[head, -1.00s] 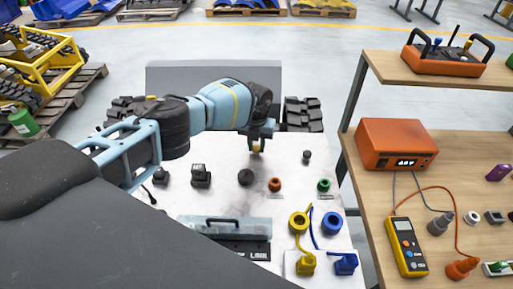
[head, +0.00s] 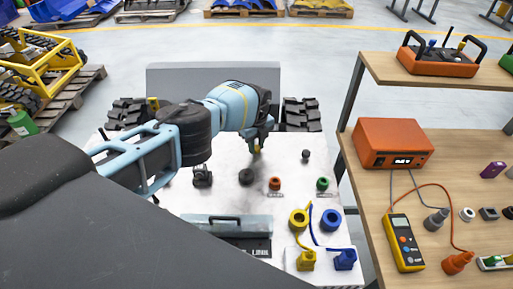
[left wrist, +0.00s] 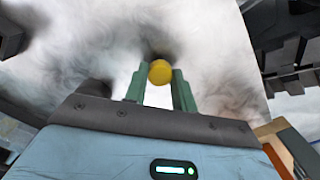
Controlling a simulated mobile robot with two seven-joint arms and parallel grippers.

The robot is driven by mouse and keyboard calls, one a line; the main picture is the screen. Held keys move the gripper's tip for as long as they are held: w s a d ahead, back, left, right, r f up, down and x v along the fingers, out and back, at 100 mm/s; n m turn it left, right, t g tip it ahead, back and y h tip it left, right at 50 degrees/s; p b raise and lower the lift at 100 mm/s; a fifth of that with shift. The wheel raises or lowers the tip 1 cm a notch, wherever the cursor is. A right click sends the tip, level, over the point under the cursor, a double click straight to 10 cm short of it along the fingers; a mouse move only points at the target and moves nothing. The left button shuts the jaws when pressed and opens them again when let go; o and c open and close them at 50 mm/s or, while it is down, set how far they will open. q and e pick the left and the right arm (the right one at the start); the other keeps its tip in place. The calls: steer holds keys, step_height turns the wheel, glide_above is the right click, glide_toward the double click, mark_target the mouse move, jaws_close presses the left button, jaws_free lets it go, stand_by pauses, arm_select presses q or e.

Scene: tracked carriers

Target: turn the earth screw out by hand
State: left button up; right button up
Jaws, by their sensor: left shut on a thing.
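My left gripper (head: 257,147) reaches down over the rear part of the white deck of the carrier (head: 215,212). Its green fingers are shut on a round yellow knob, which I take to be the earth screw (left wrist: 160,72). In the head view only a small yellow bit shows at the fingertips. Whether the screw is still seated in the deck or clear of it, I cannot tell. My right gripper is not in view.
On the deck stand a black knob (head: 246,177), an orange socket (head: 274,184), a green socket (head: 322,184), a small dark post (head: 305,155), and yellow (head: 299,217) and blue (head: 331,220) rings with cables. A wooden bench at right holds a yellow meter (head: 405,243) and orange box (head: 392,143).

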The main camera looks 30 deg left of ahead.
arm_select(q)
steer(key=shift+d+f, duration=0.1)
steer(key=n, duration=0.6)
steer(key=o, duration=0.9)
